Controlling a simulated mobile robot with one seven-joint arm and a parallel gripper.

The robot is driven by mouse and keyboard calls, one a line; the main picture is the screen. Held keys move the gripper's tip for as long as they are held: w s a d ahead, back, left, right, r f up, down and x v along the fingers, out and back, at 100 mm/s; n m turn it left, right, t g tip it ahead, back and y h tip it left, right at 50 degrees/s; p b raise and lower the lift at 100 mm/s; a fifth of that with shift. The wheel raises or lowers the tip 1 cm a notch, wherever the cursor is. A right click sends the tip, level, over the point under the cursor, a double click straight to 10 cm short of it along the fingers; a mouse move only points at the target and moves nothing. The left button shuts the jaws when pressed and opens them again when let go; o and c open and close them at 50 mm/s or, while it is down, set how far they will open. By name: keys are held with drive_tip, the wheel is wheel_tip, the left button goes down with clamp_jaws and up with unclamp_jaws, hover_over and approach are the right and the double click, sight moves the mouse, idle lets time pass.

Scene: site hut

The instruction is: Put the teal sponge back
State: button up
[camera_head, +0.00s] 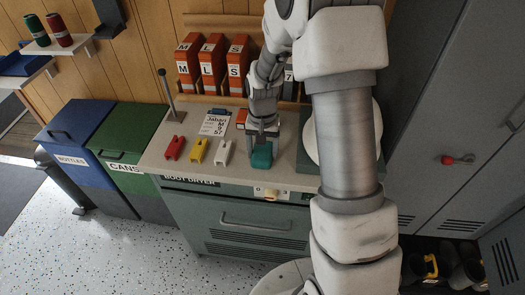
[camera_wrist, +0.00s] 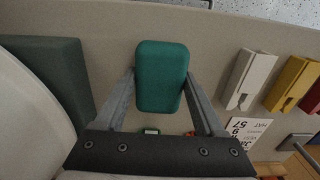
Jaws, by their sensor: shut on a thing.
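The teal sponge (camera_head: 262,156) is a rounded block at the front right of the boot dryer's top (camera_head: 185,172). My gripper (camera_head: 262,142) points down over it and is shut on it. In the wrist view the teal sponge (camera_wrist: 161,76) sits between the two fingers of my gripper (camera_wrist: 160,88), one on each long side. Whether the sponge touches the surface below is hard to tell.
Red, yellow and white blocks (camera_head: 198,150) stand in a row left of the sponge, with a written card (camera_head: 216,123) behind. Orange binders (camera_head: 213,62) line the back. A dark green pad (camera_wrist: 62,75) lies beside the sponge. Blue and green bins (camera_head: 75,135) stand at left.

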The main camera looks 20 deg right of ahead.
sight(263, 151)
drive_tip(key=o, duration=1.2)
drive_tip(key=shift+c, duration=0.2)
wheel_tip(263, 151, up, 12)
drive_tip(key=p, duration=0.1)
drive_tip(key=s+r+n+t, duration=0.2)
drive_tip(key=s+r, duration=0.6)
drive_tip(key=r, duration=0.2)
drive_tip(key=s+r+n+t, duration=0.2)
drive_tip(key=s+r+t, duration=0.1)
drive_tip(key=s, duration=1)
drive_tip(key=shift+s+r+n+t, duration=0.15)
drive_tip(key=shift+r+n+t, duration=0.15)
drive_tip(key=shift+r, duration=0.4)
